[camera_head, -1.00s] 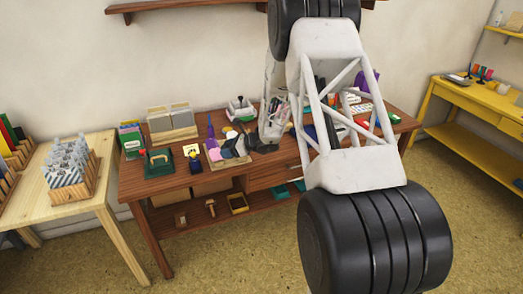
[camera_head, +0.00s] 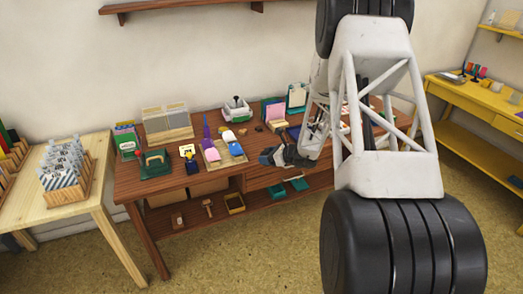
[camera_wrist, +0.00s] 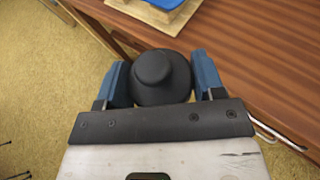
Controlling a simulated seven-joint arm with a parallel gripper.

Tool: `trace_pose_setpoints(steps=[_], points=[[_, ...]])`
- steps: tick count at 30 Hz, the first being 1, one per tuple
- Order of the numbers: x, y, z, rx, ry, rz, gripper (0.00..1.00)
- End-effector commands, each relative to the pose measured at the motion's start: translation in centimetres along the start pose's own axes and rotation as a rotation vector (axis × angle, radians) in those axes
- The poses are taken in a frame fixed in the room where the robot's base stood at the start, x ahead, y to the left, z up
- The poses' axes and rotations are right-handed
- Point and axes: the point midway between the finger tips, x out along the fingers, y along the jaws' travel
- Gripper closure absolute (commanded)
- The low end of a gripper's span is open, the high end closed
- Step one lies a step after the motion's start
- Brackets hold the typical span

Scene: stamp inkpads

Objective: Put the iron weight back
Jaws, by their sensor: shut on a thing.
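The iron weight (camera_wrist: 160,78) is dark grey and round, with a knob on top. In the wrist view it sits between the two blue fingers of my gripper (camera_wrist: 162,84), which is shut on it. In the head view my gripper (camera_head: 271,156) is at the front edge of the brown desk (camera_head: 255,158), right of the wooden tray of stamps. I cannot make out the weight clearly there. Its underside is hidden in the wrist view, and I cannot tell how high it hangs.
A green press (camera_head: 154,164) and a card holder (camera_head: 168,122) stand further left. Pink and green pads stand behind my arm, which hides the desk's right part.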

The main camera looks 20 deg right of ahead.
Motion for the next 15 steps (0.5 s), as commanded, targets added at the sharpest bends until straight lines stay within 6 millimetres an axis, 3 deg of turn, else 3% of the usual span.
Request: trace_pose_setpoints(steps=[15], points=[[0.12, -0.43, 0.20, -0.001, -0.002, -0.002, 1.00]])
